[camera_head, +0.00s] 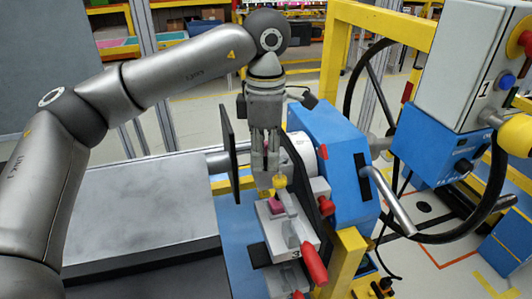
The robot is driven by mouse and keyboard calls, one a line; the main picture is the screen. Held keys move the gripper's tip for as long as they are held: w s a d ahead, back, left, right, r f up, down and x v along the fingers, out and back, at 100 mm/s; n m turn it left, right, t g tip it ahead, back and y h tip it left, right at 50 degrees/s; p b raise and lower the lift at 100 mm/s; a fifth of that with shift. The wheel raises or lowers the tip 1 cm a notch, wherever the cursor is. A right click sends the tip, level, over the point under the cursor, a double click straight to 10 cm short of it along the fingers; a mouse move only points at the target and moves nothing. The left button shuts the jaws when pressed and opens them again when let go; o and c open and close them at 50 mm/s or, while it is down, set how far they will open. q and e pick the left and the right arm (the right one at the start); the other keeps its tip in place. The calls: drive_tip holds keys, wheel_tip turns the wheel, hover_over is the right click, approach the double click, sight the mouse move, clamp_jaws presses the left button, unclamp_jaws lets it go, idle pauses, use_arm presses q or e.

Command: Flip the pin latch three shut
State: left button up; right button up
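Pin latch three is a grey block (291,236) marked "3", on the front of the dashboard module fixture. Its red handle (314,264) sticks out toward the lower right. A yellow piece (280,183) and a magenta piece (276,205) show on top of the block's far end. My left gripper (267,182) points down just above and behind this end, apart from the red handle. Its fingers look close together, but their gap is unclear. Whether it touches the yellow piece cannot be told. My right gripper is not in view.
Other red handles show beside latch three, one behind it (323,190) and one below it (298,295). A blue housing (335,150) with a grey lever (392,200) stands to the right. A control box (450,65) and yellow frame are further right. A flat grey surface (140,205) lies left.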

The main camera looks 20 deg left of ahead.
use_arm(q)
clamp_jaws()
drive_tip(key=m, duration=0.1)
drive_tip(key=w+a+m, duration=0.1)
drive_tip(key=m, duration=0.3)
drive_tip(key=shift+w+a, duration=0.4)
drive_tip(key=o, duration=0.5)
unclamp_jaws()
drive_tip(key=shift+s+r, duration=0.1)
